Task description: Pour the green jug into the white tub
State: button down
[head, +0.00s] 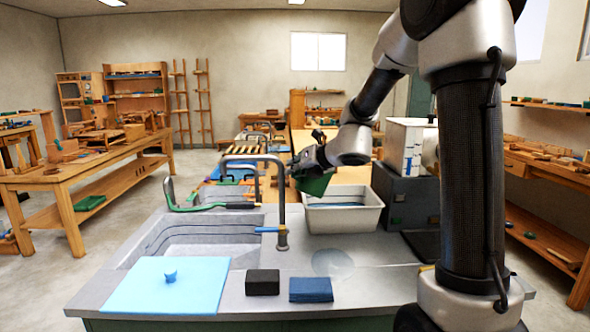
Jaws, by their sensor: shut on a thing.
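The green jug (316,184) is tilted above the left part of the white tub (345,219), near its rim. My gripper (306,165) is shut on the jug, and my arm reaches in from the right. The fingertips are small and partly hidden, and I cannot see a stream from the jug. The white tub stands upright on the grey counter, right of the tap. A dark bluish band shows inside it; I cannot tell whether it is liquid.
A dark curved tap (282,215) stands just left of the tub, beside a sink basin (195,238). A light blue board (168,285), a black block (262,282) and a blue block (311,289) lie in front. A dark grey box (405,196) stands right of the tub.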

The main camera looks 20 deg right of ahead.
aim_at(300, 150)
jog(key=shift+d+r, duration=0.1)
jog(key=shift+r, duration=0.25)
jog(key=shift+w+d+r+m+y, duration=0.1)
jog(key=shift+d+r+m+y, duration=0.15)
jog(key=shift+r, duration=0.3)
jog(key=shift+w+d+r+m+y, duration=0.15)
jog(key=shift+r+m+y, duration=0.15)
jog(key=shift+r, duration=0.2)
jog(key=shift+d+r, duration=0.1)
jog(key=shift+r, duration=0.1)
jog(key=shift+d+r+m, duration=0.1)
jog(key=shift+r+m, duration=0.15)
jog(key=shift+r, duration=0.05)
jog(key=shift+d+r, duration=0.15)
jog(key=shift+r, duration=0.15)
jog(key=shift+w+d+r+m+y, duration=0.1)
jog(key=shift+r+m+y, duration=0.15)
jog(key=shift+r+m, duration=0.05)
jog(key=shift+d+r, duration=0.15)
jog(key=shift+r, duration=0.15)
jog(key=shift+w+d+r+m+g+y, duration=0.1)
jog(key=shift+d+r+m+g+y, duration=0.15)
jog(key=shift+r, duration=0.25)
jog(key=shift+w+d+r+m+g+y, duration=0.1)
jog(key=shift+r+m+y, duration=0.15)
jog(key=shift+r+m, duration=0.15)
jog(key=shift+d+r, duration=0.1)
jog(key=shift+r, duration=0.25)
